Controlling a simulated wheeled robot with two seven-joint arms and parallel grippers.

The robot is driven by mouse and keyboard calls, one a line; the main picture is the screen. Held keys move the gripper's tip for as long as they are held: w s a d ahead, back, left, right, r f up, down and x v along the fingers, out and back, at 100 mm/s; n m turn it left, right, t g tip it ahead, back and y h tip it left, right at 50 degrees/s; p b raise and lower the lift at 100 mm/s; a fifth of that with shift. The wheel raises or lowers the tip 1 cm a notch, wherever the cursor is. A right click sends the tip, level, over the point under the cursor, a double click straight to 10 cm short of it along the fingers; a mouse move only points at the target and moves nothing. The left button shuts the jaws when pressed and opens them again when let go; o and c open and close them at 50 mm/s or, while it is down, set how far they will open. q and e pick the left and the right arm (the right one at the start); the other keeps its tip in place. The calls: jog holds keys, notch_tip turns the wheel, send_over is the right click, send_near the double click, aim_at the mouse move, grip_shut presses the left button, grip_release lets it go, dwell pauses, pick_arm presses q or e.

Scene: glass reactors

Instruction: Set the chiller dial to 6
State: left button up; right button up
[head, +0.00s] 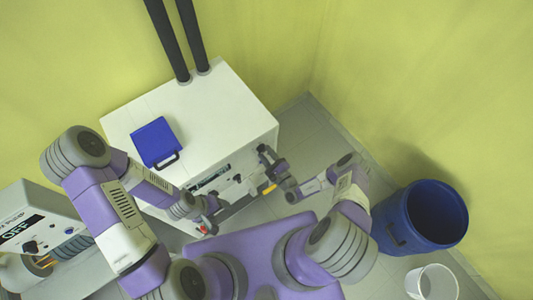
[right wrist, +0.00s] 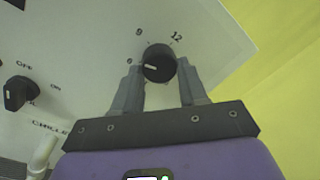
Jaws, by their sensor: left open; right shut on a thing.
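The chiller dial (right wrist: 158,56) is a round black knob on a white panel in the right wrist view. Its white pointer line points left, close to a small figure that looks like 6, near the left finger. The figures 9 and 12 are readable above it. My right gripper (right wrist: 157,72) is shut on the dial, one finger on each side. In the head view my right gripper (head: 254,180) is at the front of the white chiller box (head: 215,110). My left gripper (head: 207,224) is open and empty, near the box's lower front.
A black OFF/ON switch (right wrist: 20,92) is left of the dial. A blue case (head: 155,140) lies on the chiller's top. A grey device with an OFF sign (head: 18,232) is at left. A blue barrel (head: 430,215) and a white bucket (head: 432,283) stand at right.

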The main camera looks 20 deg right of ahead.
jog(key=n+p, duration=0.2)
jog(key=n, duration=0.4)
jog(key=shift+d+r+y, duration=0.1)
jog(key=shift+y, duration=0.3)
jog(key=shift+n, duration=0.4)
jog(key=o, duration=1.1)
jog(key=shift+c, duration=0.2)
jog(key=v, duration=0.7)
jog(key=shift+s, duration=0.25)
